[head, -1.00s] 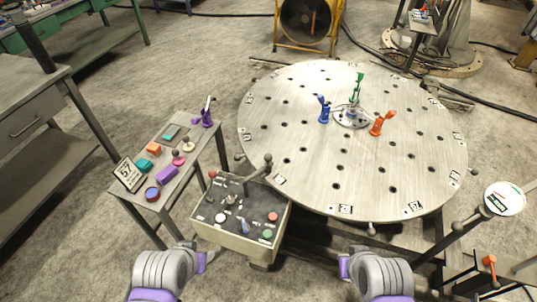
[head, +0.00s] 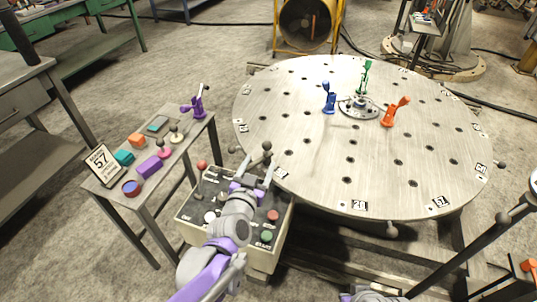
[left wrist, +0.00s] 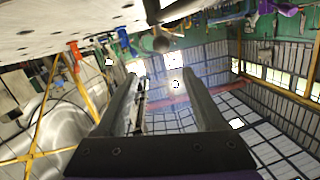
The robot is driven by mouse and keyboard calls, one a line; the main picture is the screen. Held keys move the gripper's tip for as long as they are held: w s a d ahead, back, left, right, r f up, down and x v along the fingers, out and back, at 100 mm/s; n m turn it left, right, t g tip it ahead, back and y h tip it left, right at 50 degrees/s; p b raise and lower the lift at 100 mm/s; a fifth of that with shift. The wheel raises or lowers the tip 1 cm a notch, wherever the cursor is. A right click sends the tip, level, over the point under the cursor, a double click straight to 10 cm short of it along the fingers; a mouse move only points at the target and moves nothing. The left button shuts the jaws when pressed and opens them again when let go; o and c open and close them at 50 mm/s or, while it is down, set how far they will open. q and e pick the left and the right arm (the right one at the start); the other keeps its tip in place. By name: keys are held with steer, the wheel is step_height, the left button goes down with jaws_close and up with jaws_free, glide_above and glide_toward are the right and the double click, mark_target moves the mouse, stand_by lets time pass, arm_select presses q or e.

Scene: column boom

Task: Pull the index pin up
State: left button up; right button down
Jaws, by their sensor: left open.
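A dark ball knob (head: 267,147), which looks like the index pin's handle, stands at the near left edge of the round table (head: 320,185). My left gripper (head: 257,167) is above the control box, its fingers apart and pointing at the knob. In the left wrist view the knob (left wrist: 162,43) shows just beyond the open fingertips (left wrist: 153,70), with nothing held. The pin below the knob is hidden.
The control box (head: 262,254) with levers and buttons lies under my left arm. A side table (head: 118,200) with coloured blocks and a 57 sign (head: 101,164) stands at left. Blue (head: 328,98), green (head: 365,77) and orange (head: 395,112) clamps stand on the round table.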

mark_target(267, 147)
arm_select(q)
steer(key=w+f+b, duration=0.1)
steer(key=w, duration=0.4)
steer(key=w+d+f+t+b, duration=0.1)
steer(key=w, duration=0.4)
steer(key=w+d+f+t+y+b, duration=0.1)
steer(key=w, duration=0.3)
steer(key=shift+w+d+f+n+b, duration=0.1)
steer(key=shift+w+f+n+b, duration=0.2)
steer(key=shift+w+b, duration=0.1)
arm_select(e)
step_height(267, 147, down, 6)
steer(key=shift+w, duration=0.35)
arm_select(q)
jaws_close()
